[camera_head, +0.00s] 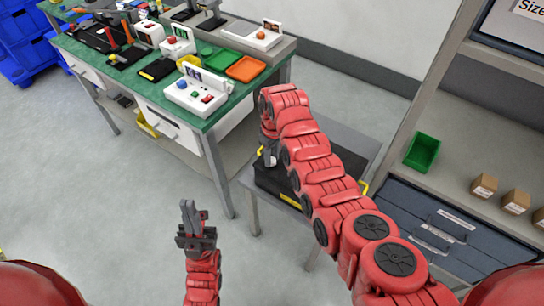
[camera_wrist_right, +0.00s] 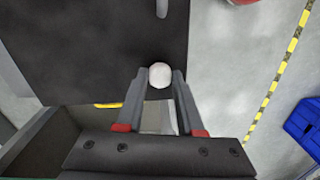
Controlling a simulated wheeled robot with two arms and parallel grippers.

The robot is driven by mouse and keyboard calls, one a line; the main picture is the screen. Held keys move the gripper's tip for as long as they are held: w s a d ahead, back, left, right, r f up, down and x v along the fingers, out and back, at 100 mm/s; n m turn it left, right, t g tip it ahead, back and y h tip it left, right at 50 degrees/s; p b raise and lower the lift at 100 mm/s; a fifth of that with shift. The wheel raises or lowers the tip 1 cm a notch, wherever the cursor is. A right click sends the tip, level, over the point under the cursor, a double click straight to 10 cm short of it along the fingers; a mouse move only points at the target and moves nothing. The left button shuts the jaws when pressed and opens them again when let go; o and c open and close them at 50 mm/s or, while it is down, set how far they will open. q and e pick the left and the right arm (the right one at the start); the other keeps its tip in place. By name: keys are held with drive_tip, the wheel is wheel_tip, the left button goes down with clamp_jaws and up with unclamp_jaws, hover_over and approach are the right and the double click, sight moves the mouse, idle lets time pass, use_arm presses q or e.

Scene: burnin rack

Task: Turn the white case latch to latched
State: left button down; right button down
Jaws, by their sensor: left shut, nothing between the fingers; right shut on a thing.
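The black case (camera_head: 268,180) sits on a small grey table in the middle of the head view; its dark top (camera_wrist_right: 95,50) fills the left of the right wrist view. My right gripper (camera_wrist_right: 160,88) is shut on the white case latch (camera_wrist_right: 160,74), whose round white end shows between the fingertips. The fingers hide the latch's sides, so I cannot tell its turn angle. In the head view my right arm covers much of the case. My left gripper (camera_head: 189,208) is shut and empty, over open floor to the left of the case.
A green workbench (camera_head: 140,85) with several devices and trays stands at the back left. A shelf rack with a green bin (camera_head: 422,151), small cardboard boxes and a dark blue case (camera_head: 430,228) is at the right. A light grey bar (camera_wrist_right: 162,8) shows near the case top's far end.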

drive_tip(key=c, duration=0.5)
unclamp_jaws()
drive_tip(key=shift+r, duration=0.1)
drive_tip(key=r, duration=0.4)
drive_tip(key=r+b, duration=0.1)
drive_tip(key=r, duration=0.1)
drive_tip(key=shift+w+d+r, duration=0.1)
drive_tip(key=shift+w, duration=0.15)
wheel_tip(320, 180, up, 3)
drive_tip(key=p, duration=0.2)
wheel_tip(320, 180, up, 8)
hover_over(273, 158)
drive_tip(key=shift+d, duration=0.15)
